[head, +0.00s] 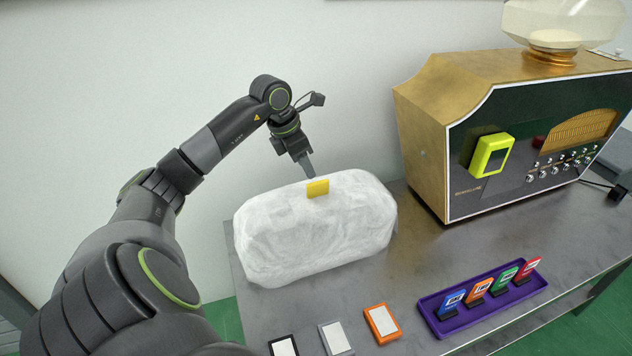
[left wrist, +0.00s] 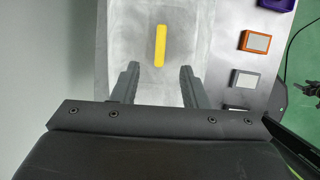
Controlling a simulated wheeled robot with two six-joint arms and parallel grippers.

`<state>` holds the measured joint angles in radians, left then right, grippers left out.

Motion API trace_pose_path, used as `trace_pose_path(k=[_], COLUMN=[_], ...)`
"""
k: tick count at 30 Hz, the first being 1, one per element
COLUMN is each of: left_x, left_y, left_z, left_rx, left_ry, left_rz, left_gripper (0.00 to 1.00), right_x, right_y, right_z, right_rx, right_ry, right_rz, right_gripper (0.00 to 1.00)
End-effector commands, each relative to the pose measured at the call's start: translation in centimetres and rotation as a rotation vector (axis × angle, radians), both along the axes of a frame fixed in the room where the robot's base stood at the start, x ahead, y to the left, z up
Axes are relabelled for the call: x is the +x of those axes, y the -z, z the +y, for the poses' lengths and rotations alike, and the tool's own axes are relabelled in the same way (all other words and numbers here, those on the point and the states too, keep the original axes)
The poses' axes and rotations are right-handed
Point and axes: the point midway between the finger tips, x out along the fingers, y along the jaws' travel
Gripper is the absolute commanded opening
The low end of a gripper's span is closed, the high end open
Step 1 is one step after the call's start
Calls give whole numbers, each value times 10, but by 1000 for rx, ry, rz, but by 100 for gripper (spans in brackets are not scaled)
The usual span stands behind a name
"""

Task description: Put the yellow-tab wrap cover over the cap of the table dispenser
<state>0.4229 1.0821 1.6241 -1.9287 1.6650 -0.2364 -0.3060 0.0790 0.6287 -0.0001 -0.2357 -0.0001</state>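The white wrap cover (head: 318,232) stands on the grey table like a rounded, crinkled block. Its yellow tab (head: 318,188) sticks up from the top. In the left wrist view the tab (left wrist: 160,45) lies ahead of and between the two fingers, over the pale cover (left wrist: 125,45). My left gripper (head: 310,176) is just above and behind the tab, pointing down. My right gripper is not clearly in view.
A gold and dark green machine (head: 500,140) with a lime frame (head: 490,155) stands at the right. A purple tray (head: 480,305) holds several coloured cards. An orange-framed block (head: 381,323), a grey one (head: 335,338) and a black one (head: 283,346) lie at the front edge.

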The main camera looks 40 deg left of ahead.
Motion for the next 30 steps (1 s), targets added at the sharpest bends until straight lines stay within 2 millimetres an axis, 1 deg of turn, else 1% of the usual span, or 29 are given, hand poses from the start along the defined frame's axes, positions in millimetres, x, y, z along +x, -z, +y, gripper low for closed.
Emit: trace_pose_path(k=[1,3,9,12,15,21,30], left_x=[3,6,16,20,25,29,30], left_y=[12,23,51,68,78,90,96], left_z=[-2,-4,-8,-10,-12,-14,-15], left_rx=[-3,-4,-4,-4,-3,-3,-5], left_ry=[0,0,0,1,1,1,-1], left_rz=[0,1,-1,0,-2,-1,5], left_gripper=[40,40,40,40,40,40,40], right_x=[-2,10,20,27,33,46,50], right_y=[8,9,19,29,33,32,29], right_z=[-1,-4,-5,-5,-6,-4,-3], right_rx=[-2,-5,-6,-7,-8,-4,-3], right_ry=[2,0,1,2,4,11,14], right_rz=[4,-10,-9,-9,-7,-5,-3], right_gripper=[63,63,63,63,63,63,63])
